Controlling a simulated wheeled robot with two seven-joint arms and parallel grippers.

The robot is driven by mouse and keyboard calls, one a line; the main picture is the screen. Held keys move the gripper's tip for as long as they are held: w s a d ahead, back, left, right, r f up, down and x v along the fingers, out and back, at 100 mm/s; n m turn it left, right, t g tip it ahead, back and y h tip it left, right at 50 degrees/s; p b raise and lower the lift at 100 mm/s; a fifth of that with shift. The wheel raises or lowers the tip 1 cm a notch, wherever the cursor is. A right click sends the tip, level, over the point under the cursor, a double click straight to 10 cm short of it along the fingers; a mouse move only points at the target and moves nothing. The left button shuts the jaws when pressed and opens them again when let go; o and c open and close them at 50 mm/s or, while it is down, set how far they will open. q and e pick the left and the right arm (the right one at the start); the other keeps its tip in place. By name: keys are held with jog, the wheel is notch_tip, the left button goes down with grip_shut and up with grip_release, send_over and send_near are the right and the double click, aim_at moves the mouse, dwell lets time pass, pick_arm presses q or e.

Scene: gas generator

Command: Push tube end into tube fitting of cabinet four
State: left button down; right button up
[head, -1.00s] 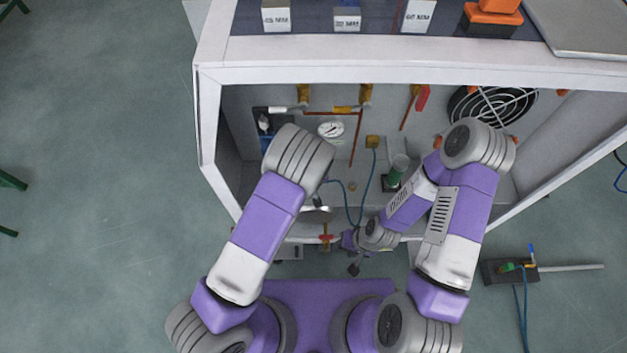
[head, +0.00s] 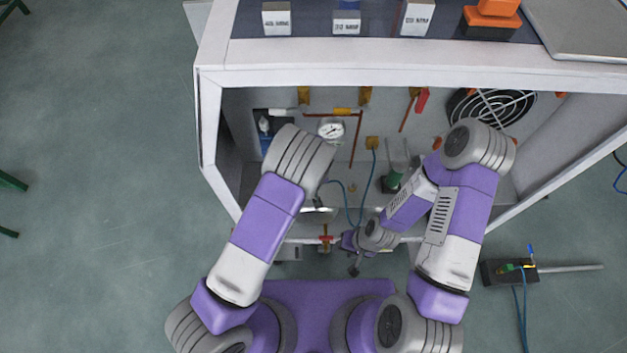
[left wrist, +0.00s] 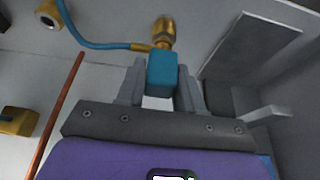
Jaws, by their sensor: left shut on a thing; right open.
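In the left wrist view my left gripper (left wrist: 161,72) is shut on a blue block-shaped tube end (left wrist: 162,78). A brass fitting (left wrist: 164,33) stands directly beyond the block, in line with it. I cannot tell how far the two are joined. A thin blue tube (left wrist: 98,42) runs from beside the block to the upper left. In the head view the tube (head: 364,195) loops below a brass fitting (head: 373,142) on the cabinet (head: 208,120); my left arm hides the left gripper there. My right gripper (head: 354,268) is open, low in front of the cabinet.
A dark box with a rod (head: 497,271) lies on the floor at the right. The floor at the left is mostly clear.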

pick_arm(q)
jog(key=shift+r+p, duration=1.95)
jog(key=shift+r, duration=0.3)
jog(key=shift+r, duration=0.15)
jog(key=shift+r+p, duration=1.4)
jog(key=shift+p, duration=0.1)
jog(key=shift+d, duration=0.1)
jog(key=d+f+p, duration=0.1)
jog(key=d, duration=1.3)
